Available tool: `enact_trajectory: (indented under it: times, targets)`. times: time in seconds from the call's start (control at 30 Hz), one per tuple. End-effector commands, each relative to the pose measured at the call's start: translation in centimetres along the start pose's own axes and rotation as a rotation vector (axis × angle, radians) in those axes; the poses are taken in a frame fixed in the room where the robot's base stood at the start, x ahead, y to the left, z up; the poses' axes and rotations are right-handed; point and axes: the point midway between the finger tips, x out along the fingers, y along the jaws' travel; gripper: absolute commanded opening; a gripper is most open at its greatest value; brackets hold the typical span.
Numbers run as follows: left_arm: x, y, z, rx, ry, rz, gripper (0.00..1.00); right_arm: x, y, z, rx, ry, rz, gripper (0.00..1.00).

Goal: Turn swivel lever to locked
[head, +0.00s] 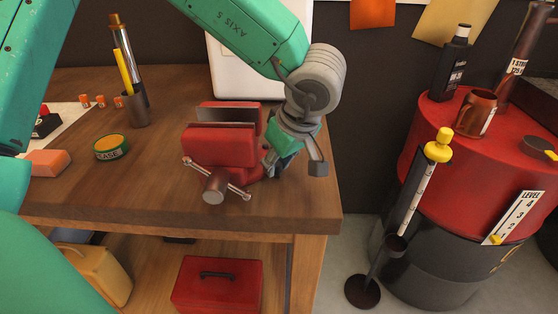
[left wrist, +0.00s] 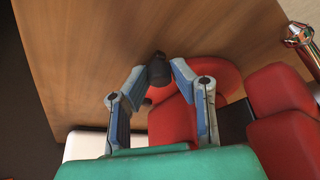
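A red bench vise (head: 221,148) stands near the right end of the wooden bench. In the left wrist view its red round base (left wrist: 222,82) shows, with a short black lever end (left wrist: 158,70) beside it. I take this to be the swivel lever; it is hidden in the head view. My left gripper (head: 284,168) points down at the vise's right side. In the left wrist view the left gripper (left wrist: 159,68) looks open, with its fingertips on either side of the lever end. Whether they touch it I cannot tell. My right gripper is not in view.
The vise's screw handle (head: 217,184) juts out in front. A round green tin (head: 111,148), an orange block (head: 47,162) and a pen cup (head: 137,107) sit to the left. A red drum (head: 425,150) stands right of the bench, past a gap.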

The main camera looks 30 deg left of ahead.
Motion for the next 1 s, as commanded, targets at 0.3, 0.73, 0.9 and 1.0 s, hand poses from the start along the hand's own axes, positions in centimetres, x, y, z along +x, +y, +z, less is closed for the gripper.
enact_trajectory:
  times: [0.3,0.73,0.9,1.0]
  targets:
    - [0.0,0.0,0.0,-0.001,0.0,0.0,0.39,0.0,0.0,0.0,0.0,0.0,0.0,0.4]
    - [-6.1,0.1,0.0,-0.001,-0.001,0.004,0.39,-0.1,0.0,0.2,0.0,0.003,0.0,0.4]
    - [-9.4,0.1,0.0,-0.001,-0.001,0.002,0.39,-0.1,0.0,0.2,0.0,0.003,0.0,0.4]
    - [-10.7,0.2,-0.1,-0.002,-0.001,0.0,0.39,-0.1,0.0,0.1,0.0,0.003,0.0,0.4]
